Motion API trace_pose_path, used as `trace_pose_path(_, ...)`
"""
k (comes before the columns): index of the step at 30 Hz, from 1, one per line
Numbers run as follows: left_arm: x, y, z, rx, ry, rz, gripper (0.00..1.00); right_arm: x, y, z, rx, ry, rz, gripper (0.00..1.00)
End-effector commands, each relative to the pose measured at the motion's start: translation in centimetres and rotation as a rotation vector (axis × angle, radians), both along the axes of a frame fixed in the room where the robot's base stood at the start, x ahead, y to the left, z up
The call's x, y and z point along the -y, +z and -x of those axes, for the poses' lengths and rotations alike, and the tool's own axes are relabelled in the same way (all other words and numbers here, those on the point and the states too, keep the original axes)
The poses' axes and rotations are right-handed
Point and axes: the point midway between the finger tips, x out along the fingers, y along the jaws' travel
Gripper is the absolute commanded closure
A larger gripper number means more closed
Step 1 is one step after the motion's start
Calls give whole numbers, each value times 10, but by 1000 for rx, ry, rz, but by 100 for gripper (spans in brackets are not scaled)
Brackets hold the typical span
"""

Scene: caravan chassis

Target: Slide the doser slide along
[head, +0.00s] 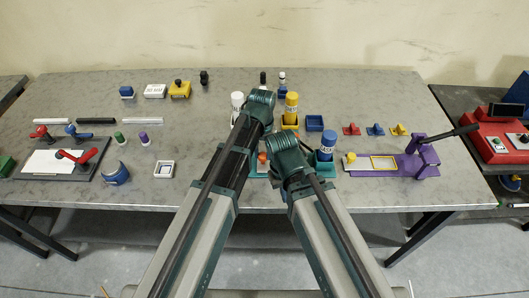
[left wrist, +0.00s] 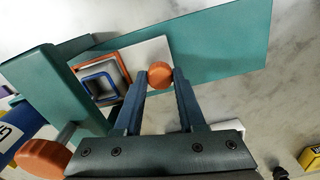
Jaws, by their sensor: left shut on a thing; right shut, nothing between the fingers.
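The doser has a teal base (left wrist: 225,45) with a teal upright block (left wrist: 55,95) at its left. The doser slide is a light plate (left wrist: 148,54) on the base with a round orange knob (left wrist: 160,72). My left gripper (left wrist: 160,84) is shut on this knob, one finger on each side. In the head view an orange knob (head: 262,156) shows between my arms, and most of the doser is hidden behind them. My right gripper (head: 287,150) is beside the doser in the head view, shut and empty; its fingertips are hidden by my arm.
An orange frame (left wrist: 105,62) and a blue frame (left wrist: 101,77) lie beside the slide plate. A larger orange knob (left wrist: 43,157) is on the near side of the block. A blue bottle (head: 326,146) and a yellow bottle (head: 291,106) stand close by. Bare tabletop (left wrist: 285,95) lies to the right.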

Motion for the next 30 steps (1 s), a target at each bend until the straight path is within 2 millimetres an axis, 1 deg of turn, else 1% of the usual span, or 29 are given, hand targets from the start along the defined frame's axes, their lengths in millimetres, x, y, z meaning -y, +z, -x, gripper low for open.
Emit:
trace_pose_path(1, -14, 0, 1, 1, 7, -3, 100, 0, 0, 0, 0, 0, 0, 100)
trace_pose_path(2, -22, 0, 1, 1, 7, -4, 100, 0, 0, 0, 0, 0, 0, 100)
trace_pose_path(6, -63, 0, 1, 1, 9, -4, 100, 0, 0, 0, 0, 0, 0, 100)
trace_pose_path(9, -88, 0, 1, 1, 9, -4, 100, 0, 0, 0, 0, 0, 0, 100)
trace_pose_path(12, -105, 0, 0, 1, 6, -3, 100, 0, 0, 0, 0, 0, 0, 100)
trace_pose_path(16, -117, 0, 0, 1, 4, -3, 100, 0, 0, 0, 0, 0, 0, 100)
trace_pose_path(26, -120, 0, 0, 1, 3, -8, 100, 0, 0, 0, 0, 0, 0, 100)
trace_pose_path(27, -120, 0, 0, 1, 3, -8, 54, 0, 0, 0, 0, 0, 0, 100)
trace_pose_path(29, -120, 0, 0, 0, 3, -7, 43, 0, 0, 0, 0, 0, 0, 100)
trace_pose_path(30, -120, 0, 0, 0, 3, -7, 36, 0, 0, 0, 0, 0, 0, 100)
